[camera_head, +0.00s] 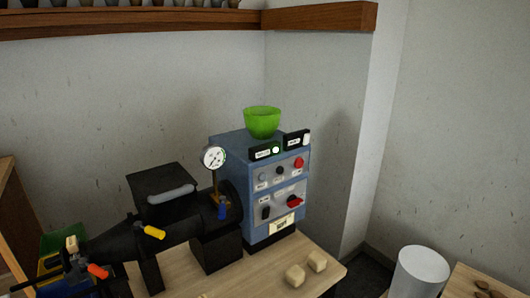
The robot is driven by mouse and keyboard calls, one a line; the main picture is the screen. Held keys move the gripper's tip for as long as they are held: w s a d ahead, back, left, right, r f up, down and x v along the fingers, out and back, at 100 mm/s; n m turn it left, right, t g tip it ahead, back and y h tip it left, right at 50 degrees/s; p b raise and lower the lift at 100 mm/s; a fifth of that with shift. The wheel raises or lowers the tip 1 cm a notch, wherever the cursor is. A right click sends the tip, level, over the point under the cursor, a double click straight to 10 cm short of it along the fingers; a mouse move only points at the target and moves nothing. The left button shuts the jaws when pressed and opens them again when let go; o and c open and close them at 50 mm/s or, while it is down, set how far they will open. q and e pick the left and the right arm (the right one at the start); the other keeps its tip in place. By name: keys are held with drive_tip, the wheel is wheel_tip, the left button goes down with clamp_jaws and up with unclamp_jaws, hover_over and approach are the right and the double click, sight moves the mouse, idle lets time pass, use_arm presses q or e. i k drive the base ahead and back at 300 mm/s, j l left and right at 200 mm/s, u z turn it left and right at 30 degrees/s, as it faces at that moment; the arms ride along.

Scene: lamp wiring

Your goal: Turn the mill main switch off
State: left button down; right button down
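The mill is a black horizontal barrel (180,225) joined to a blue control box (243,165) at the middle of the head view. The box's front has two grey panels. The upper panel carries a red button (299,163) and small round controls. The lower panel carries a red switch handle (294,201) at right and a black switch (265,213) at left. The labels are too small to read, so I cannot tell for certain which is the main switch or its position. Neither of my grippers is in view.
A green bowl (262,121) and two black display boxes, one with a lit lamp (276,150), sit on the control box. A gauge (214,157) stands beside it. Two pale blocks (296,275) lie on the wooden table (255,284). A white cylinder (420,271) stands at right.

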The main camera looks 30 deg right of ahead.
sight(293, 201)
drive_tip(key=z, duration=1.25)
